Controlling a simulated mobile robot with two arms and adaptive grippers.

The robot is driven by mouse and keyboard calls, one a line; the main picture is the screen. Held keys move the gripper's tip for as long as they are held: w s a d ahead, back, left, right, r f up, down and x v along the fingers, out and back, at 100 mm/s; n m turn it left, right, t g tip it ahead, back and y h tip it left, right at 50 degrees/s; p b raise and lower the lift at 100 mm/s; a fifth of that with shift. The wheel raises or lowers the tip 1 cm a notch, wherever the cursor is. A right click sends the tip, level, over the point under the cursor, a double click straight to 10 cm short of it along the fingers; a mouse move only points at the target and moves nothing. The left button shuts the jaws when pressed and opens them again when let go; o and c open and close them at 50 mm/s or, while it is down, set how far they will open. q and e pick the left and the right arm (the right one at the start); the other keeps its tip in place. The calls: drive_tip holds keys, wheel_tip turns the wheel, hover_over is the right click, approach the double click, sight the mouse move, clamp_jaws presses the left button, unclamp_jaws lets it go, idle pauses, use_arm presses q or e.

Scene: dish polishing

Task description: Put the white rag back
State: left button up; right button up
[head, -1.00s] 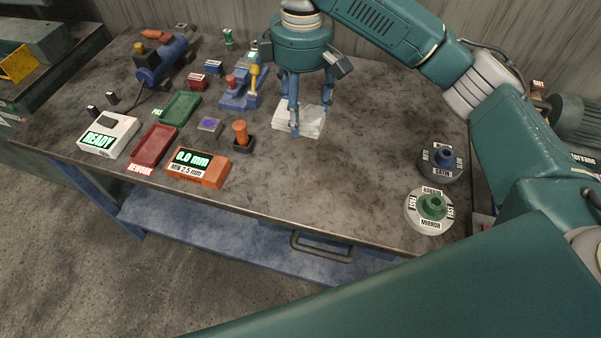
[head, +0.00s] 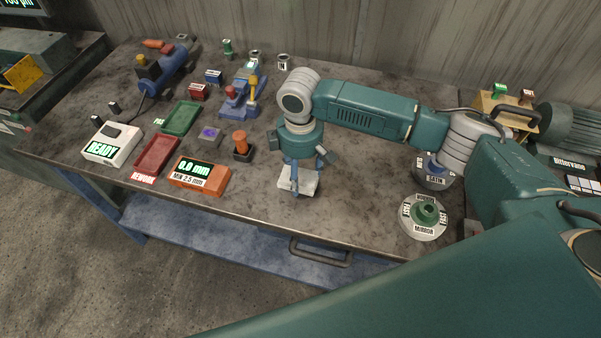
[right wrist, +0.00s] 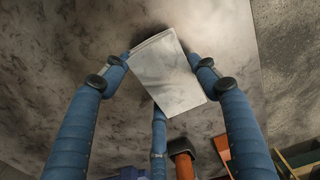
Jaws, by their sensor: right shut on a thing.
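The white rag (head: 309,184) is a flat, pale square piece at the front middle of the table. My right gripper (head: 294,188) points down and is shut on it. In the right wrist view the rag (right wrist: 170,75) sits between the three blue fingers, with its face plain to see. I cannot tell how far it is above the tabletop. My left gripper is not in view.
An orange gauge (head: 200,177), a dark holder with an orange knob (head: 240,146), and red (head: 156,153) and green (head: 180,118) trays lie to the left. The mirror wheel (head: 424,217) stands to the right. The front table edge is close to the rag.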

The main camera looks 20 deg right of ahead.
sight(300, 172)
drive_tip(key=shift+f, duration=0.6)
drive_tip(key=shift+f, duration=0.2)
drive_tip(key=o, duration=1.3)
drive_tip(key=shift+r, duration=0.1)
wheel_tip(300, 172, up, 11)
drive_tip(key=b, duration=0.3)
drive_tip(key=shift+w, duration=0.1)
drive_tip(key=shift+r, duration=0.65)
